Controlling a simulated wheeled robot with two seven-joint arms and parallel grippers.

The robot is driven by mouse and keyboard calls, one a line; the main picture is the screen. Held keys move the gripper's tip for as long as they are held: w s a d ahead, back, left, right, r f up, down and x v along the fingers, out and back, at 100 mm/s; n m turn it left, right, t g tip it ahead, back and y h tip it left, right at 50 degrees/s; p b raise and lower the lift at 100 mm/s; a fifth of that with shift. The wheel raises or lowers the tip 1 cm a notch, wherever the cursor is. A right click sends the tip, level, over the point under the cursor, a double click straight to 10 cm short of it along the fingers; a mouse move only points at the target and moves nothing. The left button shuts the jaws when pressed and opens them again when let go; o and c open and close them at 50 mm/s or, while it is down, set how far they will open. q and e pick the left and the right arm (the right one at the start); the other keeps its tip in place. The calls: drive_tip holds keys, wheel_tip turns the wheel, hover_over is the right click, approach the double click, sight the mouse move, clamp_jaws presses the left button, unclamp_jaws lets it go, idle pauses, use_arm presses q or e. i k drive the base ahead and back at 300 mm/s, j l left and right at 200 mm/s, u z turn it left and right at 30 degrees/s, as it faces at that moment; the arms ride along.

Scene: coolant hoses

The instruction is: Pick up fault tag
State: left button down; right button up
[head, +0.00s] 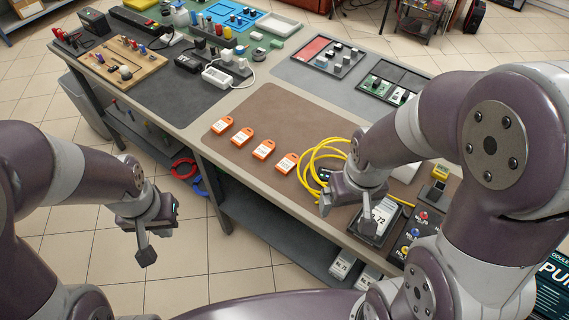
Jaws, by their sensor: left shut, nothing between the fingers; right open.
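Several orange tags with white labels lie in a row on the brown mat (260,107): a first tag (222,125), a second tag (242,136), a third tag (263,149) and a fourth tag (286,164). Their print is too small to read. A white card marked 72 (384,212) lies in a dark tray, partly behind my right gripper. My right gripper (346,207) is open above the mat's right end, to the right of the orange tags. My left gripper (146,256) is shut and empty, off the table's front edge, above the floor.
A coiled yellow hose (318,158) lies between the fourth tag and my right gripper. A wooden board (122,65), a white power box (217,76) and dark trays stand farther back.

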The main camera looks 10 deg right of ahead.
sight(264, 151)
drive_tip(key=i+j+z, duration=0.25)
drive_tip(key=z, duration=0.25)
drive_tip(key=i+j+z, duration=0.2)
drive_tip(key=j+z, duration=0.25)
drive_tip(key=i+j+z, duration=0.15)
drive_tip(key=j+z, duration=0.2)
drive_tip(key=z, duration=0.15)
